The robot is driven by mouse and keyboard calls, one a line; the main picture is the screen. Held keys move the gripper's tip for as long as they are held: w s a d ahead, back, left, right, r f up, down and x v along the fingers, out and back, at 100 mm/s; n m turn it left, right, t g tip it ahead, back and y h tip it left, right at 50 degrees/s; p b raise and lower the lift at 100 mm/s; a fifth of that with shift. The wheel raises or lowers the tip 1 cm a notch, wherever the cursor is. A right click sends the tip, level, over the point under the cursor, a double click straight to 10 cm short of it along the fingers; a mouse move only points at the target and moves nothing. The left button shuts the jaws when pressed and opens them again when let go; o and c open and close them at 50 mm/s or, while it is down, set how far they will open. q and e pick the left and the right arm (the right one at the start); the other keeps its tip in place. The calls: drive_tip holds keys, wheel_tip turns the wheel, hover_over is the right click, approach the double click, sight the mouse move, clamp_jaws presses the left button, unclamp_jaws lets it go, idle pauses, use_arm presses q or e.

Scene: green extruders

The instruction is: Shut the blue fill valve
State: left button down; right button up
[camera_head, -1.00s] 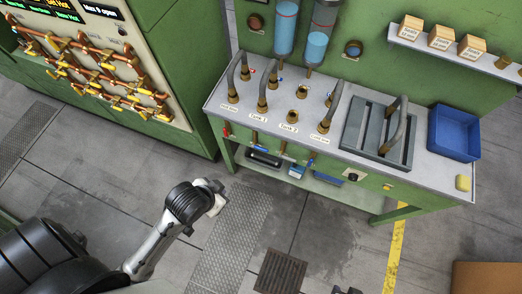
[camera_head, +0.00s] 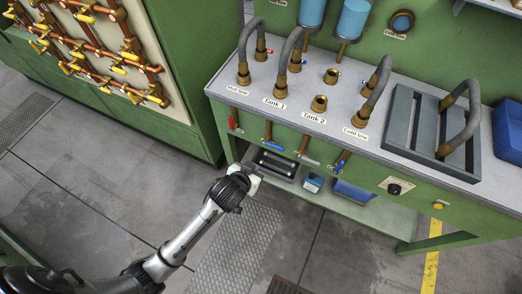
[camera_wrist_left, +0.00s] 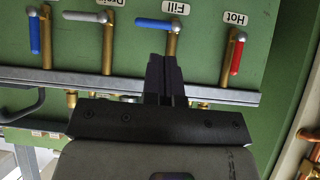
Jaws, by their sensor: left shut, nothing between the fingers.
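The blue fill valve handle (camera_wrist_left: 158,25), labelled Fill, lies crosswise to its brass pipe in the left wrist view. It also shows on the bench front in the head view (camera_head: 267,133). My left gripper (camera_wrist_left: 162,60) is shut and empty, with its fingertips over the lower part of the fill pipe, apart from the blue handle. In the head view my left gripper (camera_head: 251,182) is in front of and below the row of valves. My right gripper is not in view.
Beside the fill valve are a red Hot handle (camera_wrist_left: 236,56), a grey handle (camera_wrist_left: 86,16) and another blue handle (camera_wrist_left: 35,36). A metal rail (camera_wrist_left: 225,95) runs across below them in the wrist view. A lower shelf (camera_head: 345,205) holds trays.

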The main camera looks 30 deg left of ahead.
use_arm(q)
drive_tip(key=r, duration=0.1)
drive_tip(key=n+t+b, duration=0.1)
drive_tip(key=n+b, duration=0.1)
drive_tip(key=b, duration=0.2)
approach(277, 147)
drive_tip(key=shift+h, duration=0.3)
drive_tip(key=x, duration=0.5)
drive_tip(key=shift+a+f, duration=0.2)
drive_tip(key=shift+a, duration=0.05)
drive_tip(key=shift+x, duration=0.9)
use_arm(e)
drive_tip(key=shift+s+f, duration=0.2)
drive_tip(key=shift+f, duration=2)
use_arm(q)
drive_tip(key=shift+r, duration=0.1)
